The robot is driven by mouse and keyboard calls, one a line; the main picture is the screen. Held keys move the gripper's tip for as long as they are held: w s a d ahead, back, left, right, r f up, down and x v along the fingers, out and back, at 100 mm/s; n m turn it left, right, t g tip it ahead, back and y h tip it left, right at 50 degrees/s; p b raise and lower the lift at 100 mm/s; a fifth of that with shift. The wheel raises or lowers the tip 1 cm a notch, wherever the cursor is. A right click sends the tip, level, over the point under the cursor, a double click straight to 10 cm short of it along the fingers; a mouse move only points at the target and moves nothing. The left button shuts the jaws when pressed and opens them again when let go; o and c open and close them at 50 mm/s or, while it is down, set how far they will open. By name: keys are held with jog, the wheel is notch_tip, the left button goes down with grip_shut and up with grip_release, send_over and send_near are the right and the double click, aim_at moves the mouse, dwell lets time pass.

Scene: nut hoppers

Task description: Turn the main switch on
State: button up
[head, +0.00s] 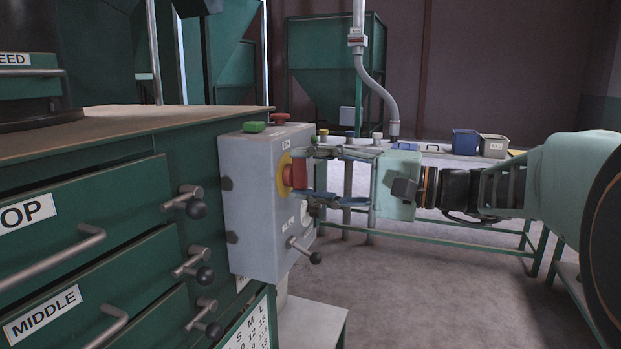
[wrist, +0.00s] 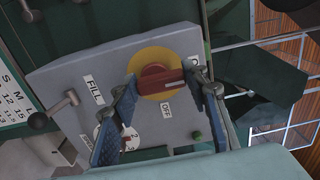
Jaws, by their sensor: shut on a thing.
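The main switch (head: 294,173) is a red rotary knob on a yellow disc, on the face of a grey control box (head: 250,190). In the wrist view the knob (wrist: 160,79) has a raised grip bar lying roughly across the picture. An OFF label (wrist: 167,106) is below the disc; another label at its upper right is mostly hidden by a finger. My gripper (head: 312,174) reaches in from the right, with its blue-padded fingers on either side of the knob, shut on it. The exact contact is partly hidden by the fingertips.
A lever (head: 305,250) with a black ball end sticks out low on the box. A numbered dial (wrist: 132,137) is partly behind a finger. Drawers with ball-ended levers stand left; a bench (head: 450,155) with bins stands behind.

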jog(key=shift+c, duration=0.2)
jog(key=o, duration=1.2)
jog(key=shift+c, duration=0.2)
jog(key=v, duration=1.2)
